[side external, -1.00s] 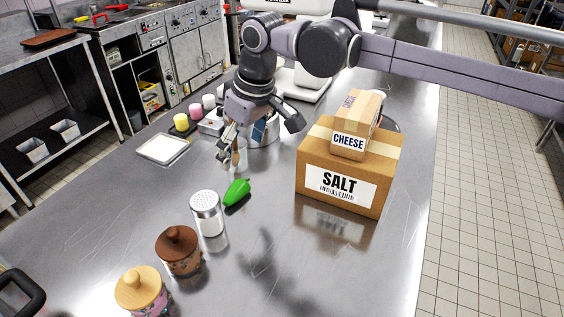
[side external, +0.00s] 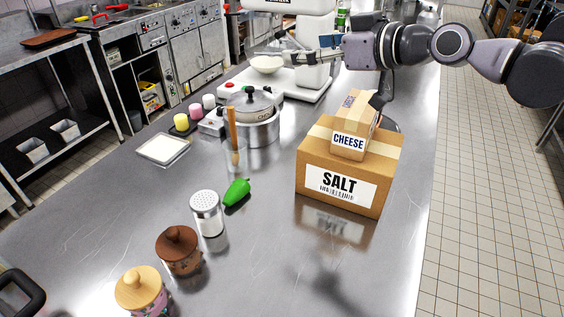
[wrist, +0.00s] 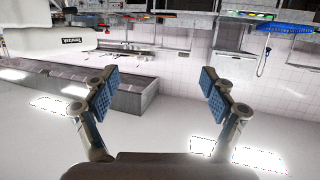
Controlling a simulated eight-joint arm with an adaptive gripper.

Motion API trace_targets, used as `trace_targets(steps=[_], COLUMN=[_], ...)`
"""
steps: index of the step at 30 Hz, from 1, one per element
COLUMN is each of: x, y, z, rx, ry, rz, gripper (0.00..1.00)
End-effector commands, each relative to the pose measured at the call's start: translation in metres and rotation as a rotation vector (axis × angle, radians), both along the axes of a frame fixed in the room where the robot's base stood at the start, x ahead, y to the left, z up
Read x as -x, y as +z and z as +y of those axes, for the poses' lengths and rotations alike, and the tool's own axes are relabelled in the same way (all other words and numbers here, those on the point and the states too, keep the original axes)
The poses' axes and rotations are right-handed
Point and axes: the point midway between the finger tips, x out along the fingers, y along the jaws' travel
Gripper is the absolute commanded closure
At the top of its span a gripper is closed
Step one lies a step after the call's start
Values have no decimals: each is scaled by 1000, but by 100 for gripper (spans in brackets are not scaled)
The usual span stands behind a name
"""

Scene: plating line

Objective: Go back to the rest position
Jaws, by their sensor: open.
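My gripper (side external: 308,49) is raised above the far part of the steel table (side external: 270,190), in front of the white mixer (side external: 316,55) in the side external view. Its fingers point left and hold nothing. In the wrist view my gripper (wrist: 156,92) shows both blue-padded fingers spread wide with only the room behind between them.
A cheese box (side external: 350,144) sits on a salt box (side external: 340,187) below my arm. A lidded pot (side external: 262,132), green pepper (side external: 236,192), shaker (side external: 207,214) and two lidded jars (side external: 178,252) stand on the table. The table's front middle is clear.

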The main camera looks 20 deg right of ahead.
Motion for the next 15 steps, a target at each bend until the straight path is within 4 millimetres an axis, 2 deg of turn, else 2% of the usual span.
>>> trace_targets(steps=[1,4,8,11,15], x=[9,25,50,72,110], y=[6,12,-1,-32,-94], z=[-20,-54,-94,-123,-160], rx=[-19,-44,-47,-24,26], ry=[-34,-95,-157,-195,-250], rz=[-51,-126,-136,-62,146], gripper=[16,16,16,16,16])
